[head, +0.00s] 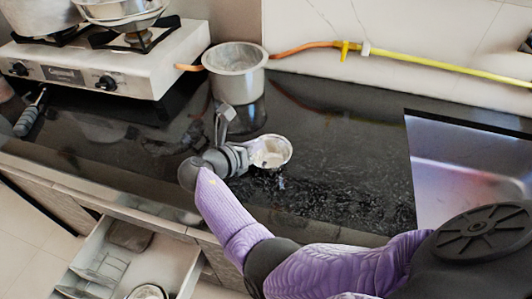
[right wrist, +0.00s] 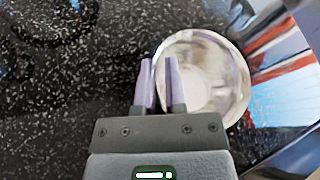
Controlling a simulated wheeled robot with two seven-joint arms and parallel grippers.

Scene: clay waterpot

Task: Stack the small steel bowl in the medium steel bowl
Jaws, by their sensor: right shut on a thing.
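The small steel bowl (head: 272,152) is at the middle of the dark counter in the head view. It also shows in the right wrist view (right wrist: 207,75), with its inside facing the camera. My right gripper (head: 246,156) is shut on the bowl's left rim; in the right wrist view, its two purple fingers (right wrist: 159,75) are at that rim, one on each side. I cannot tell whether the bowl touches the counter. A larger, deep steel bowl (head: 235,85), which appears to be the medium one, stands upright behind it near the wall. My left gripper is not in view.
A gas stove (head: 115,62) with pots (head: 122,12) stands at the back left. An orange and yellow hose (head: 430,67) runs along the wall. A sink (head: 470,165) is at the right. An open drawer (head: 180,258) is below the counter. The counter right of the bowls is clear.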

